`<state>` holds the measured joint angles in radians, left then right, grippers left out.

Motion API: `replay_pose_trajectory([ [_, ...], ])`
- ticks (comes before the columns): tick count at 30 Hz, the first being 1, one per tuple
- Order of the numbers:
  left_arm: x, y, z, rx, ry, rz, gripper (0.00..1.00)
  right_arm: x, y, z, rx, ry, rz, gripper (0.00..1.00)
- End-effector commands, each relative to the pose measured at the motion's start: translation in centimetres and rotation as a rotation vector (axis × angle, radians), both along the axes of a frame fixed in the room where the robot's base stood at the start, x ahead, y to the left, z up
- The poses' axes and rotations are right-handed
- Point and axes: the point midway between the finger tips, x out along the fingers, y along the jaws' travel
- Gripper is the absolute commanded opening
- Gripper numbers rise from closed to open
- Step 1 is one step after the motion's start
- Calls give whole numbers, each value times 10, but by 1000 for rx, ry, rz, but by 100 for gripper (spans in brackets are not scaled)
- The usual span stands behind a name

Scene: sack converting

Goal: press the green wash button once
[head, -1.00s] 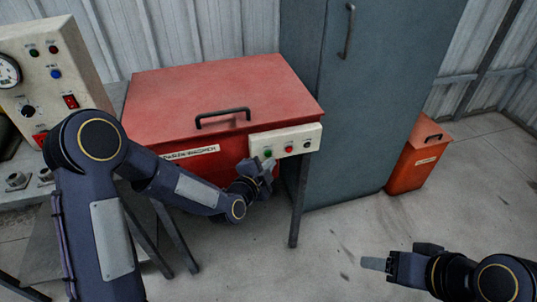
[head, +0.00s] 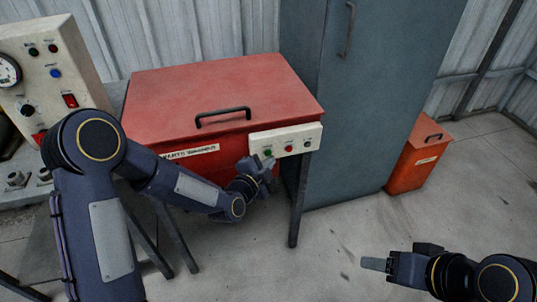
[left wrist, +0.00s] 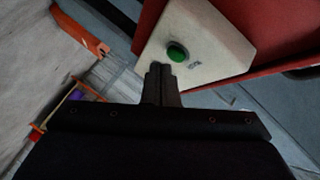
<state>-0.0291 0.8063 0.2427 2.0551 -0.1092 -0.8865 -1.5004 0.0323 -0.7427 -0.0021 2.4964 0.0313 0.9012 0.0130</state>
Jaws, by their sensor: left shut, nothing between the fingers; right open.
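The green button (left wrist: 177,51) sits on a pale control panel (left wrist: 215,45) in the left wrist view, with a small label beside it. In the head view this panel (head: 301,138) is on the front of a red lidded washer, with a red and a dark button further right. My left gripper (head: 266,162) is shut and empty at the panel's left end. In the left wrist view its fingertips (left wrist: 161,70) are just below and left of the green button; I cannot tell whether they touch. My right gripper (head: 376,264) is open and empty, low on the right.
The red lid (head: 215,90) has a black handle (head: 223,116). A tall grey cabinet (head: 365,120) stands right of the washer, with a red bin (head: 416,160) beyond. A beige control box (head: 50,75) is at the left. The floor in front is clear.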

Motion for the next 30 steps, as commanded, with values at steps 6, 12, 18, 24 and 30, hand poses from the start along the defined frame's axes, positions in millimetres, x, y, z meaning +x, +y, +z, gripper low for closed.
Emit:
replay_pose_trajectory([
  [6, 5, 1, 0, 2, 0, -1, 0, 0, 0, -5, 0, 0, 0, 61],
  [12, 5, 1, 0, 1, 0, -1, 0, 0, 0, -5, 0, 0, 0, 61],
  [18, 6, 2, 0, 1, 0, 0, 0, 0, 0, -6, 0, 0, 0, 61],
  [24, 8, 2, 0, 0, -1, -1, 0, 0, 0, -7, 0, 0, 0, 61],
  [30, 10, 3, 0, 0, 0, -1, 0, 0, 0, -9, 0, 0, 0, 61],
])
